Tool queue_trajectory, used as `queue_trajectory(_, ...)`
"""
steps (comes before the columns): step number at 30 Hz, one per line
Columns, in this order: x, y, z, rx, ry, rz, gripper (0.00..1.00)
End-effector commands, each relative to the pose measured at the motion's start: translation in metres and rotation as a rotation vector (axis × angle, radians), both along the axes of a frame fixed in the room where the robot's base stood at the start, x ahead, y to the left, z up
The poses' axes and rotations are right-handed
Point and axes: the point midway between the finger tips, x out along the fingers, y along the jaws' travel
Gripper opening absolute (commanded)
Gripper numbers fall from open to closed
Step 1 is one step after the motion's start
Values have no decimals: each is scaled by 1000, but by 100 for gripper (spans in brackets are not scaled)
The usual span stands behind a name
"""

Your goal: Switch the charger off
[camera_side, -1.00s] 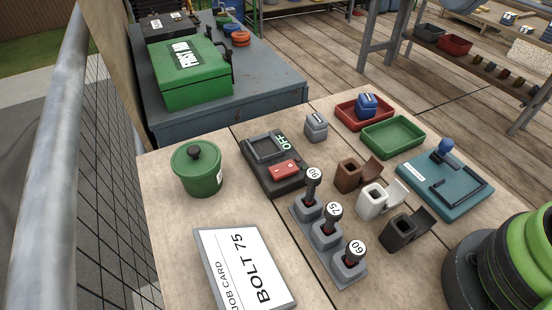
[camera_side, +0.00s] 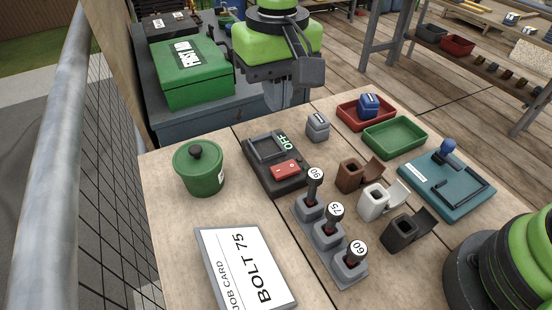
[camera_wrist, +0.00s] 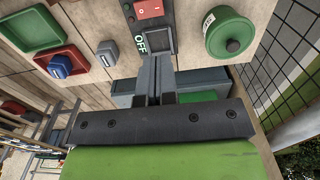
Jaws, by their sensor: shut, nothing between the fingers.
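The charger (camera_side: 262,170) is a dark unit on the bench with an empty-looking grey bay, a white-on-green OFF label and a red rocker switch (camera_side: 286,169). In the wrist view the red switch (camera_wrist: 149,8) lies at the top edge, above the OFF label (camera_wrist: 140,43). My gripper (camera_side: 280,104) is shut and empty, above the back edge of the bench, behind the charger. In the wrist view its fingers (camera_wrist: 155,62) point towards the charger's bay, apart from the switch.
A grey block (camera_side: 317,127) stands right of the charger. A red tray (camera_side: 352,122) with a blue block and a green tray (camera_side: 394,137) lie beyond. A green lidded pot (camera_side: 199,168) stands left. Three numbered levers (camera_side: 328,235) stand in front.

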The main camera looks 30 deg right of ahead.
Motion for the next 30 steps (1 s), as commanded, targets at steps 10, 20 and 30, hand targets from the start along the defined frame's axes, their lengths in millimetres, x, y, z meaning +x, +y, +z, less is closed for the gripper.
queue_trajectory(10, 0, 0, -2, 0, 0, 0, 0)
queue_trajectory(20, -1, 0, -54, -3, 6, 0, 0)
queue_trajectory(30, -1, 0, -120, 0, 3, -1, 0)
